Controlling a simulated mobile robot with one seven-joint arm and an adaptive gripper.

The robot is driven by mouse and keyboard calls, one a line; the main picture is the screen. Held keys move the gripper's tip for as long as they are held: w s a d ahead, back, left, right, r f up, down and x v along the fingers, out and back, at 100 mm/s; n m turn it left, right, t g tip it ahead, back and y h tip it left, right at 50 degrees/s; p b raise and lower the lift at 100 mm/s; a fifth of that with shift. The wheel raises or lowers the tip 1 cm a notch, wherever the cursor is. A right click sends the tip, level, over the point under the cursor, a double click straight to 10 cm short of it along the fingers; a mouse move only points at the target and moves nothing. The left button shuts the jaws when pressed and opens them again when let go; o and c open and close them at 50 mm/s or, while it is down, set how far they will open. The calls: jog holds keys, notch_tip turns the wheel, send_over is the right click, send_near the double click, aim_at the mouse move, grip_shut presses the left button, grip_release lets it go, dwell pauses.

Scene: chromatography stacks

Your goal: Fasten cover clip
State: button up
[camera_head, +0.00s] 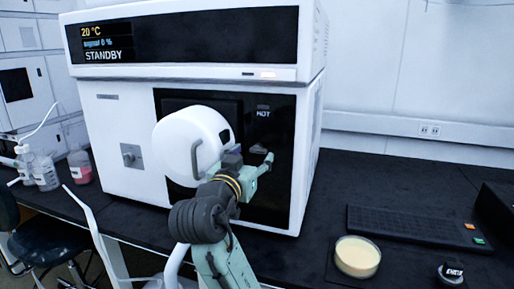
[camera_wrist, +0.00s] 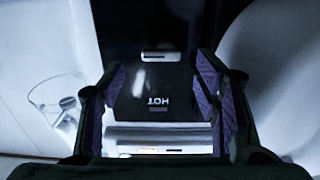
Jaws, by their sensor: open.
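The white instrument (camera_head: 130,95) has a black front panel marked HOT. A rounded white cover (camera_head: 186,140) with a curved handle stands out from the panel's left part; its curved side also shows at the right of the wrist view (camera_wrist: 285,70). A small pale metal piece (camera_wrist: 162,56), possibly the clip, lies on the black panel near the HOT mark, which appears inverted in the wrist view. My gripper (camera_head: 251,160) is in front of the panel, right of the cover. In the wrist view its purple-padded fingers (camera_wrist: 160,82) are apart, with nothing held between them. Contact cannot be judged.
The display reads 20 °C and STANDBY. Bottles (camera_head: 45,170) stand at the left. A shallow dish (camera_head: 357,257), a black keyboard (camera_head: 415,226) and a small round dark item (camera_head: 451,273) are on the black bench at the right. The bench behind the keyboard is clear.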

aim_at(257, 150)
jog(key=shift+p+x, duration=0.4)
jog(key=shift+x, duration=1.85)
jog(key=shift+a, duration=0.1)
jog(key=shift+c, duration=0.2)
jog(key=c, duration=1.1)
